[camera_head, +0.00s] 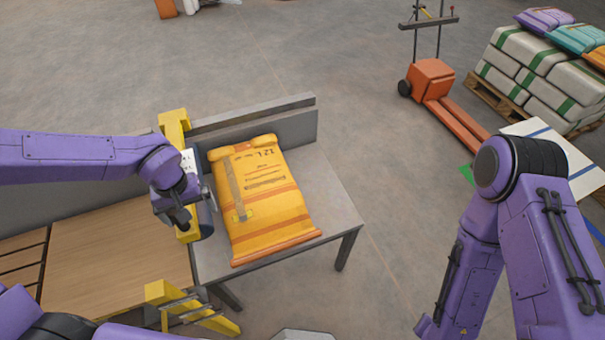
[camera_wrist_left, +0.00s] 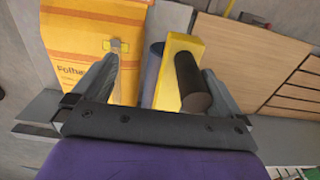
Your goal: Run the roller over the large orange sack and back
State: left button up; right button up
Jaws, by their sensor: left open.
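The large orange sack (camera_head: 265,205) lies flat on a grey table, with dark print and a tan strip on top. It also shows in the left wrist view (camera_wrist_left: 80,55). The roller (camera_head: 205,170) is a dark cylinder in a yellow frame (camera_head: 173,125) along the sack's left side. In the left wrist view the roller (camera_wrist_left: 152,72) stands beside the yellow frame, which carries a dark round handle (camera_wrist_left: 190,80). My left gripper (camera_head: 195,205) is open over the frame, its fingers on either side of roller and handle, partly hiding them. My right gripper is out of view.
The grey table (camera_head: 335,205) has a raised back rail (camera_head: 255,118). A wooden slatted surface (camera_head: 110,250) adjoins at left, with a yellow bracket (camera_head: 190,305) in front. An orange pallet truck (camera_head: 432,85) and stacked sacks (camera_head: 540,65) stand far right. The floor between is clear.

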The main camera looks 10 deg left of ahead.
pick_arm(q)
jog(key=w+d, duration=0.5)
jog(key=d, duration=0.5)
jog(key=w+d, duration=0.6)
jog(key=d, duration=0.5)
jog(key=shift+a, duration=0.1)
